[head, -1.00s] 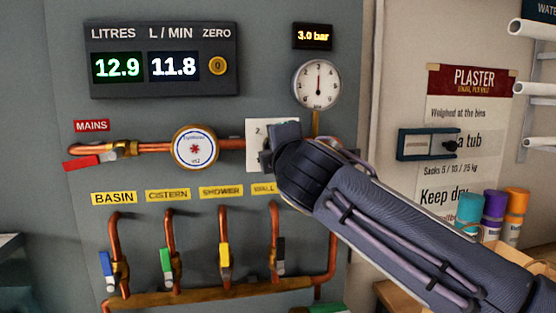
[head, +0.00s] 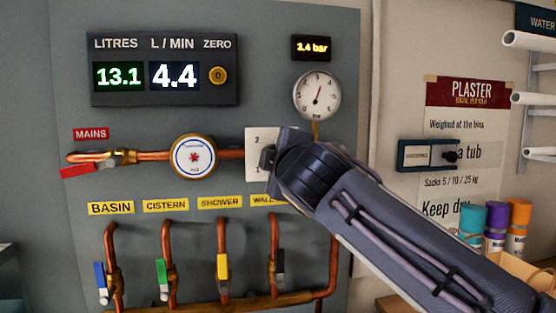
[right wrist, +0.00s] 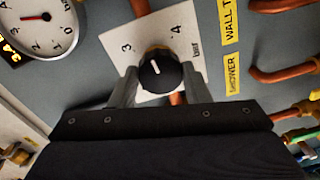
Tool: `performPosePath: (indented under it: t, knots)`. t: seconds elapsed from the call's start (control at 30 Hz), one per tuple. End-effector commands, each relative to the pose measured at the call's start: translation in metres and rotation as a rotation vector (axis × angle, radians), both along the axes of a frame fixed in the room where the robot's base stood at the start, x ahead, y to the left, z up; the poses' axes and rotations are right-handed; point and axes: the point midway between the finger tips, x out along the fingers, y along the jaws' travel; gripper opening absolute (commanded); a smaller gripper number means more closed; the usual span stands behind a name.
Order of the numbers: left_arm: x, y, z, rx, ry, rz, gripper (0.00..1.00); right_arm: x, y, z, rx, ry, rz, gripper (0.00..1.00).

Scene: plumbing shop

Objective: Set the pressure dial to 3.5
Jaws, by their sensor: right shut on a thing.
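The pressure dial is a black knob with a white mark (right wrist: 158,72) on a white plate (right wrist: 108,45) marked 3, 4 and bar. In the right wrist view its mark points between 3 and 4. My right gripper (right wrist: 160,84) is shut on the knob, one finger on each side. In the head view the gripper (head: 277,150) hides the knob and covers part of the plate (head: 254,143). The lit pressure display (head: 312,47) appears to read 3.4 bar. The round gauge (head: 317,94) below it has its needle tilted slightly right of upright. My left gripper is not in view.
Left of the plate are a copper pipe with a round meter (head: 194,157) and a red mains lever (head: 77,171). Several coloured levers hang below, such as the yellow one (head: 222,267). A litres panel (head: 163,71) shows 13.1 and 4.4.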

Motion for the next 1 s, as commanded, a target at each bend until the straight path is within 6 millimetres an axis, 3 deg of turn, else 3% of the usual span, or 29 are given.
performPosePath:
  t: [0.2,0.23,0.37,0.73,1.0]
  knots:
    - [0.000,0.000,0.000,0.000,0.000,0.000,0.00,0.000,0.000,-0.002,-0.002,0.004,-0.001,0.20]
    - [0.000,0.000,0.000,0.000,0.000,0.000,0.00,0.000,0.000,-0.002,-0.002,0.004,-0.001,0.47]
    - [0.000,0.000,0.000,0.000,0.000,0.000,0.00,0.000,0.000,-0.001,-0.002,0.003,-0.001,0.64]
    - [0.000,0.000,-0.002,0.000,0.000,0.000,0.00,-0.006,-0.001,-0.001,-0.001,0.000,0.000,0.65]
    - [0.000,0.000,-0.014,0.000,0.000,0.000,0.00,-0.050,-0.010,0.000,0.000,-0.001,0.003,0.65]
